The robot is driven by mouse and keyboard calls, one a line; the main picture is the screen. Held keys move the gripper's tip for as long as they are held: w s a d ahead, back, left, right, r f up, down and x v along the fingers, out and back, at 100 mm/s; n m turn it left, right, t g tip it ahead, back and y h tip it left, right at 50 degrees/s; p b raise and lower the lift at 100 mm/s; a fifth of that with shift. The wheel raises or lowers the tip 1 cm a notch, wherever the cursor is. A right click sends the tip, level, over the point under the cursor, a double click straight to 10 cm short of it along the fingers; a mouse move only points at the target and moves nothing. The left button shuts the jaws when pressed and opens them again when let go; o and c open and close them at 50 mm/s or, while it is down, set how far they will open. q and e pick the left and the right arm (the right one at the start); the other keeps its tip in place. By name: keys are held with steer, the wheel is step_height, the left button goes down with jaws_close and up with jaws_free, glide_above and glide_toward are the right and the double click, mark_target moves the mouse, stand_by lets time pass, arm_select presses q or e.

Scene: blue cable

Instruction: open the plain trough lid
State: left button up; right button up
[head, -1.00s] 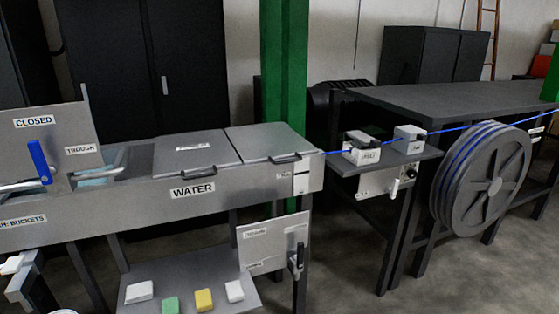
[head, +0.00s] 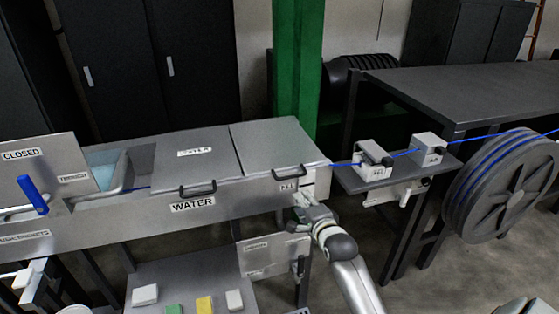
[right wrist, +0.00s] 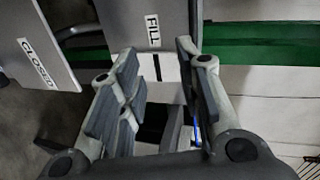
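The plain trough lid (head: 278,143) is a grey unlabelled plate, lying shut on the right end of the WATER trough (head: 140,222). Its dark bar handle (head: 291,172) is at the front edge. The labelled lid (head: 193,158) beside it on the left is also shut. My right gripper (head: 303,199) is in front of the trough's right end, just below the plain lid's handle, by the FILL label. In the right wrist view my right gripper (right wrist: 156,85) has its fingers apart with nothing held; the FILL plate (right wrist: 152,30) shows beyond them. My left gripper is not in view.
A CLOSED panel (head: 45,168) with a blue handle stands at the left. A small shelf (head: 345,182) with two blocks and the blue cable (head: 465,135) is on the right, beside the big reel (head: 505,185). A green post (head: 297,65) rises behind the lid.

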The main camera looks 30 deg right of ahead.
mark_target(292, 177)
steer(key=shift+m+t, duration=0.3)
steer(key=shift+m, duration=0.1)
steer(key=w, duration=0.3)
steer(key=w+d+r+p, duration=0.1)
steer(key=w, duration=0.2)
steer(key=w+d+r, duration=0.1)
steer(key=w, duration=0.2)
steer(key=shift+r+p, duration=0.15)
steer(key=shift+p, duration=0.2)
steer(key=shift+w+d, duration=0.15)
steer(key=shift+w, duration=0.5)
steer(key=shift+w+d+f, duration=0.1)
steer(key=shift+w+f, duration=0.2)
jaws_close()
